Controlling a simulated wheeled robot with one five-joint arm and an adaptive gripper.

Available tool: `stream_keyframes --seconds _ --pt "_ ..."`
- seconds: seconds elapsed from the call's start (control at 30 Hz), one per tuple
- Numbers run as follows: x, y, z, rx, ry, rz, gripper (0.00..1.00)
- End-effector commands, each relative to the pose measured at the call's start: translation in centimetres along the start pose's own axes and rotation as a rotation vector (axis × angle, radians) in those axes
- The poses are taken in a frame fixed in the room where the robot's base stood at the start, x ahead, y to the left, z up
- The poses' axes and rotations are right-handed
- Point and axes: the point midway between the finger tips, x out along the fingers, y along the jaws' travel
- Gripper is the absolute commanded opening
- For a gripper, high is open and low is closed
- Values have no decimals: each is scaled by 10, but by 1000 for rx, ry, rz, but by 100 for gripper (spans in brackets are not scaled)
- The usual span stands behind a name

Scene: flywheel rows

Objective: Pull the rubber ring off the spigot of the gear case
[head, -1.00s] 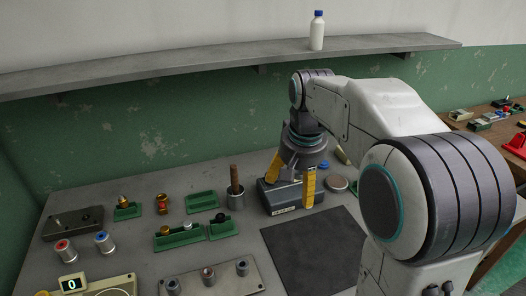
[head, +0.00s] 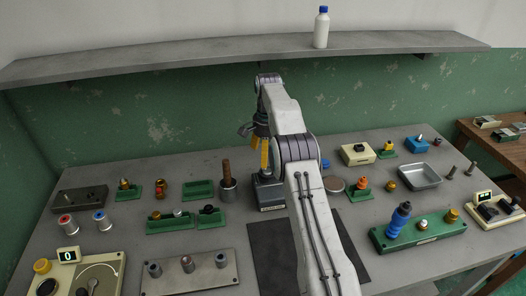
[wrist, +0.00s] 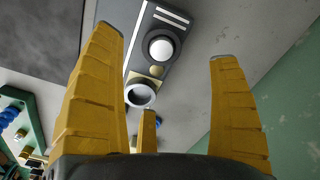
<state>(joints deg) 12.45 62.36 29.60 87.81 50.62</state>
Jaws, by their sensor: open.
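The gear case (head: 268,194), a dark grey box with a pale label, stands on the bench beside the dark mat. It also shows in the wrist view (wrist: 137,62). There, a pale round spigot end (wrist: 160,46) has a dark band around it, which looks like the rubber ring. A pale hollow tube end (wrist: 140,95) shows at the case's near end; I cannot tell whether it belongs to the case. My gripper (head: 261,160) is above the case with yellow fingers pointing down. Its fingers (wrist: 168,45) are spread, with nothing between them. My arm hides part of the case's right side.
A shelf (head: 200,60) runs along the wall behind. The dark mat (head: 268,250) is bare.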

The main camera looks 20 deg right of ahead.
Motion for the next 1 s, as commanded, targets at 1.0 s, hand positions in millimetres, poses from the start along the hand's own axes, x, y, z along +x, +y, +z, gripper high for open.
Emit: stream_keyframes --seconds 1.0 --pt "79 0 -2 16 -2 3 83"
